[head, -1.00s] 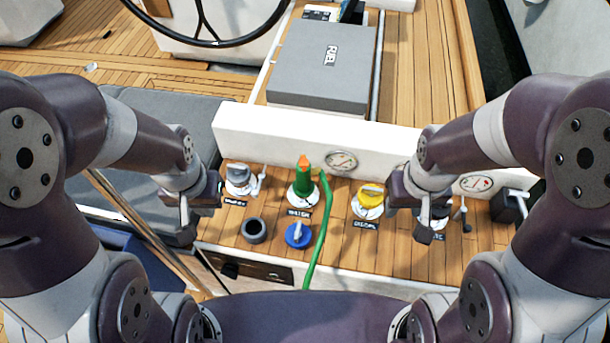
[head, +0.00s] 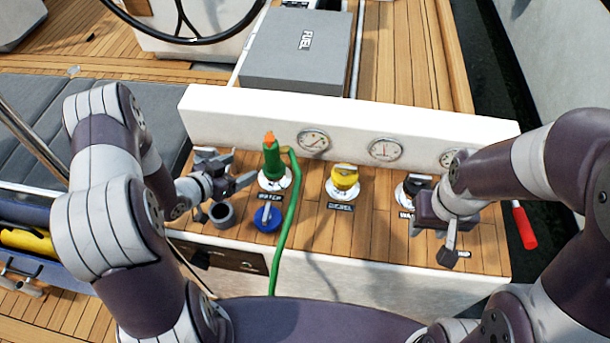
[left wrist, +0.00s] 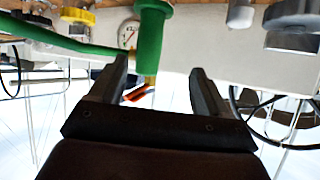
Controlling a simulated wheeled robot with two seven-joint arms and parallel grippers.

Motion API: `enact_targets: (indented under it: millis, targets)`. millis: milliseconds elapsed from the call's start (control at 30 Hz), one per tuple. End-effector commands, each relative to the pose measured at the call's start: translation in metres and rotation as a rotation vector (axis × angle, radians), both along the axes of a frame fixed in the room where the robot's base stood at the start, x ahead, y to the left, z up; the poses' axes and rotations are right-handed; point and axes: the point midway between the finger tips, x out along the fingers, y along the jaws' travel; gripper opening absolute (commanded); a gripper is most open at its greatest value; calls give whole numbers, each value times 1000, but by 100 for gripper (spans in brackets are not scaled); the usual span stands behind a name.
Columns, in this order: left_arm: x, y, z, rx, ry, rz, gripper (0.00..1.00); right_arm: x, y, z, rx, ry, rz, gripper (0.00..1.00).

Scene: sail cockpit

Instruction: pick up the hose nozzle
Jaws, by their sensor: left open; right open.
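The hose nozzle (head: 273,160) is green with an orange tip. It stands upright in a white round deck fitting, with a green hose (head: 291,215) running down over the console's front edge. My left gripper (head: 246,168) is open just left of the nozzle, its fingers pointing toward it. In the left wrist view, the nozzle (left wrist: 150,45) shows upside down beyond and between the open fingers (left wrist: 160,85); it does not look gripped. My right gripper (head: 449,252) is open and empty, low over the right part of the console.
A blue cap (head: 267,218) and a dark ring-shaped cup (head: 222,214) sit in front of the nozzle. A yellow cap (head: 344,177) is to its right. A white panel with gauges (head: 314,141) rises behind. A red handle (head: 524,228) is at the far right.

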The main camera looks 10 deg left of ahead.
Motion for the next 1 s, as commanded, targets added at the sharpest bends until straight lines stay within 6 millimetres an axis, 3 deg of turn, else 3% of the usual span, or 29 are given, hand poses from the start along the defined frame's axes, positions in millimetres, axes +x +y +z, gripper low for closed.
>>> enact_targets:
  millis: [133,333,733,1000]
  targets:
    - [2,-12,-10,-67,-59,-39,77,0,0,-3,0,-1,0,43]
    - [38,-35,-26,-66,-61,-41,77,0,0,2,0,-1,0,43]
    - [84,-66,-53,-64,-60,-39,77,0,0,12,0,-1,0,43]
    - [91,-69,-56,-64,-60,-36,77,0,0,11,0,-1,0,43]
